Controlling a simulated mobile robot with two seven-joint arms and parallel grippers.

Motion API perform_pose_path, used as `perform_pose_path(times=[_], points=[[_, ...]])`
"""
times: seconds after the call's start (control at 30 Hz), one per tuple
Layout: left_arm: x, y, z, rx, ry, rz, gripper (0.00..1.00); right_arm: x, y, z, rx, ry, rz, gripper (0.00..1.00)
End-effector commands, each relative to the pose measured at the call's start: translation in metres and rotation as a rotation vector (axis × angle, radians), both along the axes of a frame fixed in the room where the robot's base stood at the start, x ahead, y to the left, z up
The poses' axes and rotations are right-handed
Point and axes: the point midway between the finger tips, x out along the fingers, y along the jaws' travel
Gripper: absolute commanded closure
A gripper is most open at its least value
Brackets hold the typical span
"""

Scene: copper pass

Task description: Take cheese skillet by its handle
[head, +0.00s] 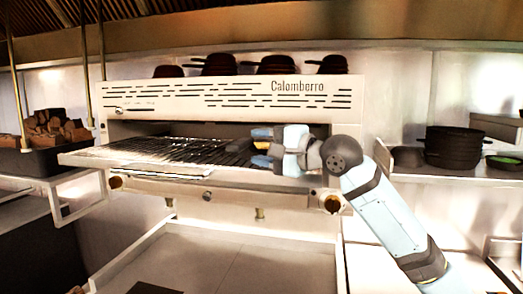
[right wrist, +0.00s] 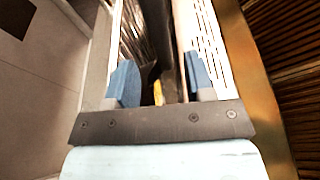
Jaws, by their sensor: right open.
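My right gripper (head: 259,147) reaches from the right into the grill opening, its two blue fingers open, one above the other. A dark piece (head: 238,145), apparently the cheese skillet or its handle, lies just ahead of the fingertips on the grate. In the right wrist view a long dark bar (right wrist: 164,40), seemingly the handle, runs between the spread fingers of the right gripper (right wrist: 162,84), with a small yellow patch (right wrist: 157,92) beside it. I cannot tell whether a finger touches it. The skillet's pan and any cheese are not clearly visible. My left gripper is out of view.
The grill housing (head: 230,96) closes over and under the opening, leaving little height around the gripper. Its grate (head: 160,150) sticks out at the left. Several dark pans (head: 219,64) stand on top. A black pot (head: 454,147) stands on the right shelf; a bin (head: 30,160) is at left.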

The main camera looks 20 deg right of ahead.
Motion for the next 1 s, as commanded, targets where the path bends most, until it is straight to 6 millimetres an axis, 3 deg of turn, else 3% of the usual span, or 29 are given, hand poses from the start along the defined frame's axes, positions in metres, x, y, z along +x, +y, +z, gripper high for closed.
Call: perform_pose_path(times=[0.3, 0.57, 0.8, 1.0], points=[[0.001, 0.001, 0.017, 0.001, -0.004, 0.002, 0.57, 0.034, 0.024, 0.005, -0.001, 0.001, 0.001, 0.51], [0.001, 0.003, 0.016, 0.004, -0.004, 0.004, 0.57, 0.036, 0.026, 0.004, -0.001, -0.001, 0.001, 0.51], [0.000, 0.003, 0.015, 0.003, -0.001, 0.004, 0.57, 0.036, 0.026, 0.004, -0.001, -0.001, 0.001, 1.00], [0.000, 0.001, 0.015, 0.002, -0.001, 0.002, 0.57, 0.035, 0.026, 0.006, 0.000, -0.006, 0.000, 1.00]])
